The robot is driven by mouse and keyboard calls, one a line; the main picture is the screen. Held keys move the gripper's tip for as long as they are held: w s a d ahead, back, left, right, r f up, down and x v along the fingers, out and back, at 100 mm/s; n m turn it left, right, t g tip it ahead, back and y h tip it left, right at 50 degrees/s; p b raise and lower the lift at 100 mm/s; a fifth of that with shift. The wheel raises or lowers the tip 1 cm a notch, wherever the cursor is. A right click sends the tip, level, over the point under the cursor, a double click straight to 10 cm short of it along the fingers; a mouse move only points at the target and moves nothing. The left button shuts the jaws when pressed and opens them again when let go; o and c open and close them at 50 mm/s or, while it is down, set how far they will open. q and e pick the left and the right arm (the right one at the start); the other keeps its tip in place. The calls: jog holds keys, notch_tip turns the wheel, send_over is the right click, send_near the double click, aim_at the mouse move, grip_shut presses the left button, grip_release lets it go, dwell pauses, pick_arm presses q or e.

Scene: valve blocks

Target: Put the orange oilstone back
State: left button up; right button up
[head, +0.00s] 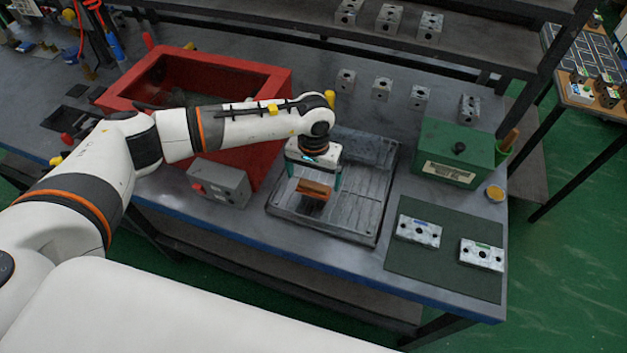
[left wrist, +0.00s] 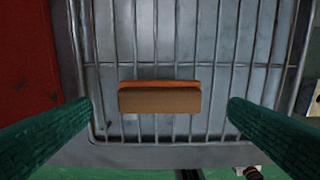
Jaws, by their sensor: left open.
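The orange oilstone (head: 314,188) is a small block with an orange part and a brown face. It is at the grey ribbed tray (head: 365,222), below my left gripper (head: 313,178). In the left wrist view the oilstone (left wrist: 160,98) lies crosswise between the two green fingers (left wrist: 160,107), with a gap at each end. My left gripper is open and touches nothing that I can see. Whether the oilstone rests flat on the ribs is hard to tell. My right gripper is not in view.
A red open bin (head: 270,85) and a grey box with a red button (head: 220,184) stand left of the tray. A green box (head: 455,152) and a green mat (head: 430,262) with two valve blocks are to the right. More valve blocks stand behind.

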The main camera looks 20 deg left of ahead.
aim_at(314, 185)
pick_arm(q)
notch_tip(314, 185, up, 10)
jog(key=b, duration=0.2)
jog(key=shift+f+b, duration=0.2)
jog(key=shift+b, duration=0.1)
